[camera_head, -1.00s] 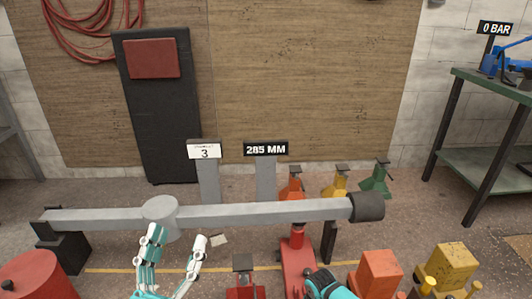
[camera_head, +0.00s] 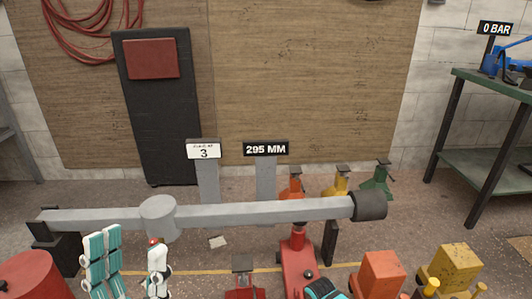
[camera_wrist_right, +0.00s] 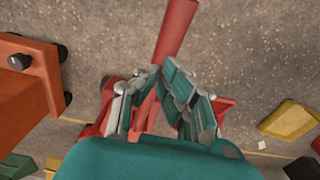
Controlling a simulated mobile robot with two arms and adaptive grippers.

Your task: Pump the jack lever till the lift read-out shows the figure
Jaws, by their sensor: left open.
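The lift read-out (camera_head: 265,149) shows 295 MM. A white card (camera_head: 203,151) beside it shows a 3 under small unreadable print. The red jack (camera_head: 297,262) stands on the floor under the right part of the grey beam (camera_head: 260,213). My right gripper (camera_head: 325,289) is low beside the jack, partly cut off by the frame. In the right wrist view its fingers (camera_wrist_right: 160,84) are closed round the red jack lever (camera_wrist_right: 176,30). My left gripper (camera_head: 129,240) is open and empty, upright before the beam's left part.
A red drum (camera_head: 35,276) stands front left. Several coloured stands, including a green one (camera_head: 376,180), are behind the beam. A green bench (camera_head: 495,88) is at right, with a 0 BAR sign (camera_head: 494,28).

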